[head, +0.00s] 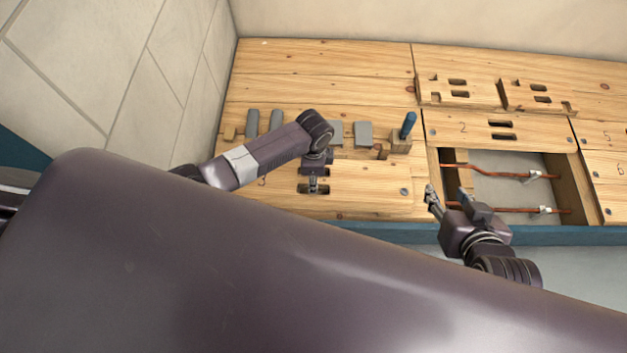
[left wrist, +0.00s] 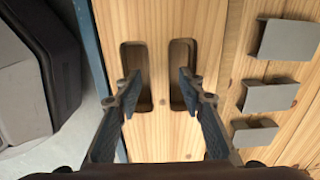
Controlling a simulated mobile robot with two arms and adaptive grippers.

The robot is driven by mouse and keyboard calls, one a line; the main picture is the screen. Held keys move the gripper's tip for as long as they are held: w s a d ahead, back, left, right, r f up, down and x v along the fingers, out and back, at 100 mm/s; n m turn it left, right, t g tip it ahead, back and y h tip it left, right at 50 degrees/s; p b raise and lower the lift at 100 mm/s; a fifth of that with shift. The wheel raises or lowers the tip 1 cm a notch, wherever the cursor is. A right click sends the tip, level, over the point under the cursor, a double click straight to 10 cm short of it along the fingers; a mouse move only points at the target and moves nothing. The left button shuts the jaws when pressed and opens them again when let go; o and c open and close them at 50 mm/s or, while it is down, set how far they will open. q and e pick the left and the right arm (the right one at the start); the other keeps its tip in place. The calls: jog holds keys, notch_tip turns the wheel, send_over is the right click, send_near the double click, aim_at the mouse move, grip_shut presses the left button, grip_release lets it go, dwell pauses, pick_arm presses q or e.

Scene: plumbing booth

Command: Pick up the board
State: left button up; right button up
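A wooden floor board (head: 372,196) with two slots lies at the front left of the deck; a partly hidden number, seemingly 3, is on it. My left gripper (head: 314,188) points down over its slots. In the left wrist view the board (left wrist: 158,130) has two long slots, and my left gripper (left wrist: 158,82) is open, one fingertip at each slot, astride the wood strip between them. How deep the fingertips reach is unclear. My right gripper (head: 448,196) is open and empty beside the board's right end, by the floor opening.
The opening (head: 500,185) shows copper pipes (head: 500,209) in white clips. Board 2 (head: 465,128) lies behind it. Two slotted boards (head: 459,95) lie at the back.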

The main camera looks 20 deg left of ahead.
pick_arm(q)
jog(key=shift+c, duration=0.2)
grip_shut()
jog(key=shift+w+r, duration=0.1)
jog(key=shift+r, duration=0.05)
dwell(0.3)
